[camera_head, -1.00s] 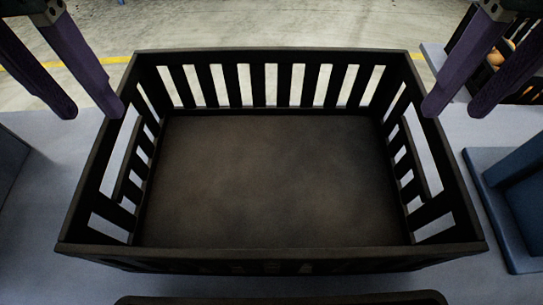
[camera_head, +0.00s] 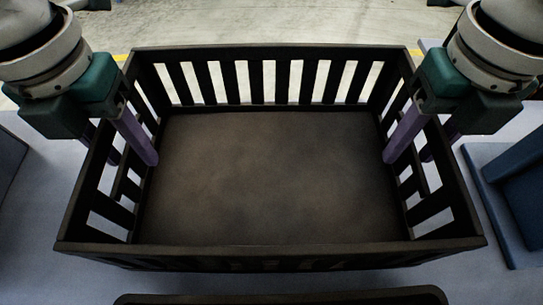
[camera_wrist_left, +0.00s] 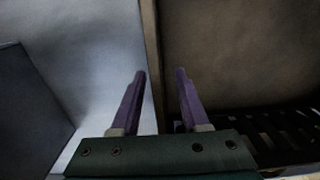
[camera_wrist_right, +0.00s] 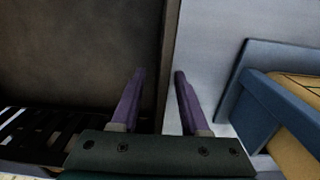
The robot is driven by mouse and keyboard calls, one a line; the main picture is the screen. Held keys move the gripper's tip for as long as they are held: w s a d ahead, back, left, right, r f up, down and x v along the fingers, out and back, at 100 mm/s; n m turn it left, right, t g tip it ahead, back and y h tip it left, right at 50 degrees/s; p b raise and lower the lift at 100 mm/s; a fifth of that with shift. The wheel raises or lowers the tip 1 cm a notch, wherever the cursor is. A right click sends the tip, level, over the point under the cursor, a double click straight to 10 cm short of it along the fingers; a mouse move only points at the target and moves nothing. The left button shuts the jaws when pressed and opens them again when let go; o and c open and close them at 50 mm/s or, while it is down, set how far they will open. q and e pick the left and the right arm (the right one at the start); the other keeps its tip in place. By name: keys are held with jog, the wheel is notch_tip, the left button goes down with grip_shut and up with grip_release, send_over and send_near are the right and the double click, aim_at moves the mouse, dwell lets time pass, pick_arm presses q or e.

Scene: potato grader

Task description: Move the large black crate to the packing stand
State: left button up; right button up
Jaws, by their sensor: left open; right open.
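The large black crate (camera_head: 270,258) stands upright and empty on a pale grey surface, with slatted walls and handle openings in its two short sides. My left gripper (camera_head: 136,160) is open over the crate's left wall, one purple finger inside and one outside. In the left wrist view the wall's rim (camera_wrist_left: 153,60) runs between the fingers (camera_wrist_left: 160,75). My right gripper (camera_head: 408,160) is open over the right wall in the same way. In the right wrist view the rim (camera_wrist_right: 168,60) lies between its fingers (camera_wrist_right: 160,75). The packing stand cannot be made out.
A blue box-like object (camera_head: 515,200) stands close to the right of the crate; the right wrist view shows yellow-brown contents or a lid (camera_wrist_right: 300,95). A dark blue-grey block (camera_wrist_left: 30,105) stands to the left. A dark edge (camera_head: 280,299) lies at the front. Concrete floor lies beyond.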

pick_arm(q)
grip_shut()
pick_arm(e)
grip_shut()
pick_arm(q)
jog(key=shift+r, duration=0.1)
dwell(0.9)
